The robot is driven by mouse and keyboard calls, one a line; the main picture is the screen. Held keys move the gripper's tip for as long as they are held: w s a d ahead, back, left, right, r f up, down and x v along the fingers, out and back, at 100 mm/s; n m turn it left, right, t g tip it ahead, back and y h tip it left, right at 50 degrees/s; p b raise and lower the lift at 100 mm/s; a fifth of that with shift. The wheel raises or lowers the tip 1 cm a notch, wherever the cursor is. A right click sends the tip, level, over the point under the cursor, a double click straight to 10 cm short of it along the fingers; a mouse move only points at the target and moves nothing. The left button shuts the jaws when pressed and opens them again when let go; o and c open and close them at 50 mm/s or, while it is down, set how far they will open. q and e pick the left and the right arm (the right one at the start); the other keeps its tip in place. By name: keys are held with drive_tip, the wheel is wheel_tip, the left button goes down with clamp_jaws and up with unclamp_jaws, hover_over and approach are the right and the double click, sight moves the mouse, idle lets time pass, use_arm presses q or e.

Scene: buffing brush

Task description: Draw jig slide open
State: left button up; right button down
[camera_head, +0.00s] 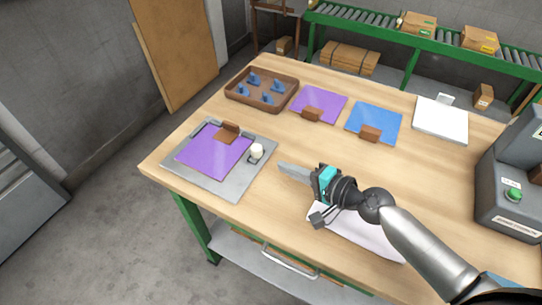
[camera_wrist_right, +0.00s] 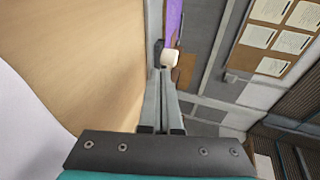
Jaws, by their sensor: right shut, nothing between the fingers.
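The jig is a grey plate (camera_head: 205,188) at the left front of the table, with a purple sheet (camera_head: 212,150) and a brown block (camera_head: 228,131) on it. A cream-white knob (camera_head: 257,151) stands at its right edge and also shows in the right wrist view (camera_wrist_right: 170,58), just past the fingertips. I take this knob to belong to the slide. My right gripper (camera_head: 283,168) is shut and empty, to the right of the knob and apart from it in the head view. My left gripper is not in view.
A brown tray (camera_head: 233,92) with several blue pieces stands behind the jig. A purple sheet (camera_head: 330,98) and a blue sheet (camera_head: 385,118) carry brown blocks. A white board (camera_head: 440,125) and a grey machine (camera_head: 510,190) are at right. White cloth-like sheet (camera_head: 335,224) lies under my arm.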

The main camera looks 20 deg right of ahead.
sight(258, 153)
drive_tip(key=x, duration=0.3)
drive_tip(key=shift+w+a+r, duration=0.3)
drive_tip(key=shift+w, duration=0.1)
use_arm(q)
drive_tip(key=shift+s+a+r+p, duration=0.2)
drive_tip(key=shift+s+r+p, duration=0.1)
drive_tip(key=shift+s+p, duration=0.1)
use_arm(e)
drive_tip(key=shift+x, duration=0.75)
drive_tip(key=shift+r, duration=0.1)
drive_tip(key=shift+w+a, duration=0.1)
drive_tip(key=shift+w+a+r, duration=0.1)
drive_tip(key=shift+w+a, duration=0.7)
drive_tip(key=shift+a, duration=0.1)
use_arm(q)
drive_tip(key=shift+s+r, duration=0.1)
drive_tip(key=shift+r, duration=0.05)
use_arm(e)
drive_tip(key=shift+s, duration=0.1)
